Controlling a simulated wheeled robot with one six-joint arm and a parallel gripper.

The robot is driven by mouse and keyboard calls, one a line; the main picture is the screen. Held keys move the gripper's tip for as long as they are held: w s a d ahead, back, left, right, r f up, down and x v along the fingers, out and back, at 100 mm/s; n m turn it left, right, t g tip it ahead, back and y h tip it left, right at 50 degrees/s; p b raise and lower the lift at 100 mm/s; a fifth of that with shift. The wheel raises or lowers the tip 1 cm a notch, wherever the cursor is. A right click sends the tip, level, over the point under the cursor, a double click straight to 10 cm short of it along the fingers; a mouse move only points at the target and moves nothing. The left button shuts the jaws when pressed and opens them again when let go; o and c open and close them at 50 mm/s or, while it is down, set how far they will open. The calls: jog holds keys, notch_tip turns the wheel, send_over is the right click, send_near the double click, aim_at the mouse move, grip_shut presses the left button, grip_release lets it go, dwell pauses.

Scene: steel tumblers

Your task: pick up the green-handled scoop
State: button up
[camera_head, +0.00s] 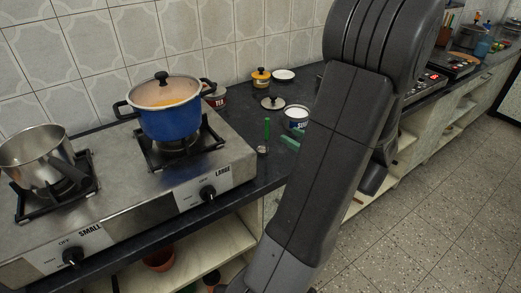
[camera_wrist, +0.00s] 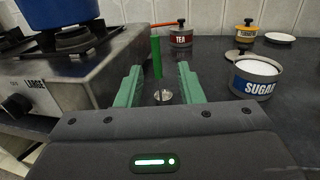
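The green-handled scoop (camera_head: 266,135) stands upright on the dark counter, just right of the stove. In the wrist view its green handle (camera_wrist: 157,58) points up, with the small metal bowl (camera_wrist: 163,96) at the bottom on the counter. My gripper (camera_wrist: 156,75) is open, its two green fingers on either side of the scoop and apart from it. In the head view my arm hides most of the gripper; green finger parts (camera_head: 290,138) show just right of the scoop.
A sugar tin (camera_wrist: 257,76) stands close right of my fingers. A tea tin (camera_wrist: 180,38), a yellow-lidded pot (camera_head: 261,77) and a white saucer (camera_head: 284,75) are further back. The stove (camera_head: 215,160) with a blue pot (camera_head: 168,116) and a steel pan (camera_head: 38,155) is left.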

aim_at(267, 138)
jog(key=shift+s+a+x, duration=0.1)
jog(key=shift+x, duration=2.35)
jog(key=shift+s+a+x, duration=0.1)
jog(key=shift+x, duration=2.35)
jog(key=shift+c, duration=0.4)
jog(key=shift+r, duration=0.1)
grip_shut()
